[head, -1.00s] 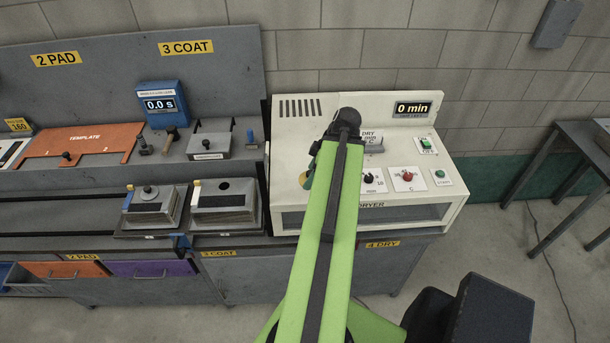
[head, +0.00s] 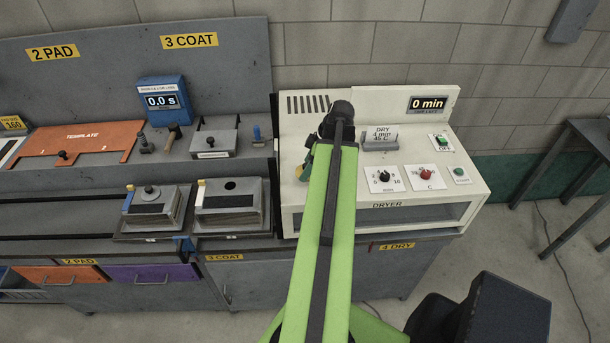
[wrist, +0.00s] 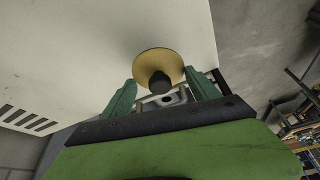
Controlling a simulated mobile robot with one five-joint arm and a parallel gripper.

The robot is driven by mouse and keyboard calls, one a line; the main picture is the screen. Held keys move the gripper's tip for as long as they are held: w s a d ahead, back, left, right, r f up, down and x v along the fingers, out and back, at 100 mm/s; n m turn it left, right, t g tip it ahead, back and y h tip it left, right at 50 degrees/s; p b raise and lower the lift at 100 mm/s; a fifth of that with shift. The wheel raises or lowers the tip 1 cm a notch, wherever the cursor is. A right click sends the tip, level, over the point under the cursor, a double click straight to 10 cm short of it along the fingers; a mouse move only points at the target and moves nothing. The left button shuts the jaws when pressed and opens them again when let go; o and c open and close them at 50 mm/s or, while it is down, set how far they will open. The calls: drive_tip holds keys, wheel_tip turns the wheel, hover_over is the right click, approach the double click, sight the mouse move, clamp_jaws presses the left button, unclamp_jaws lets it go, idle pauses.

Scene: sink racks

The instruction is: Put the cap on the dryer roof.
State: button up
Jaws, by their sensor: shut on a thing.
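My gripper (wrist: 160,92) is shut on the cap (wrist: 158,62), a round yellow-tan disc with a dark stem between the green fingers. The pale dryer roof (wrist: 90,50) fills much of the wrist view behind the cap. I cannot tell whether the cap touches it. In the head view the white dryer (head: 330,215) stands at the centre right, and my arm covers part of its roof (head: 362,107). A little of the gripper (head: 306,165) shows left of the arm, over the dryer's left part; the cap is mostly hidden there.
Left are a blue timer (head: 162,100) and two blocks (head: 230,200).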

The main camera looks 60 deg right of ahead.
drive_tip(key=shift+f+b, duration=2.15)
drive_tip(key=o, duration=1.4)
drive_tip(key=shift+s+r, duration=0.1)
drive_tip(key=shift+c, duration=0.2)
drive_tip(key=shift+r+p, duration=0.3)
drive_tip(key=shift+p, duration=0.1)
drive_tip(key=p+v, duration=1)
drive_tip(key=v, duration=0.1)
drive_tip(key=shift+s+r+p, duration=0.25)
drive_tip(key=shift+r+p, duration=0.05)
drive_tip(key=shift+p, duration=0.1)
drive_tip(key=shift+d, duration=0.1)
